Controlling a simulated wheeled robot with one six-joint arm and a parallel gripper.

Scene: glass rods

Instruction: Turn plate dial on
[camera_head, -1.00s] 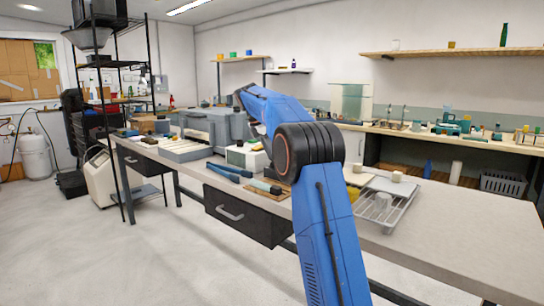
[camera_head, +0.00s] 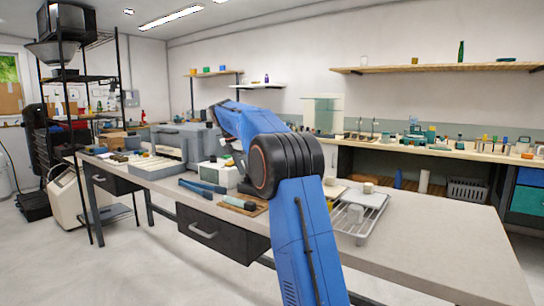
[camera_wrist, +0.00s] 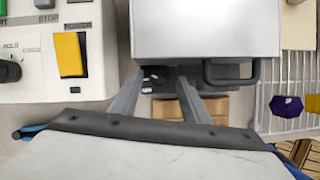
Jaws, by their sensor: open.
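My gripper (camera_wrist: 161,76) is open in the wrist view, its two grey fingers apart with nothing between them. A white control panel (camera_wrist: 45,75) is left of the fingers, with a yellow rocker (camera_wrist: 69,55), part of a green button (camera_wrist: 3,8) and a dark knob (camera_wrist: 10,71) at the left edge. I cannot tell whether that knob is the plate dial. A pale box (camera_wrist: 206,28) with a dark handle (camera_wrist: 231,74) lies just beyond the fingertips. In the head view, my arm hides the gripper and part of the white device (camera_head: 220,175) on the bench.
The bench (camera_head: 440,240) is clear at its right side. A wire rack (camera_head: 357,222) holding a cup stands right of my arm. Blue tools (camera_head: 203,187) and a wooden board (camera_head: 243,205) lie near the front edge. A grey machine (camera_head: 183,142) stands farther left. A purple object (camera_wrist: 287,106) lies at right.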

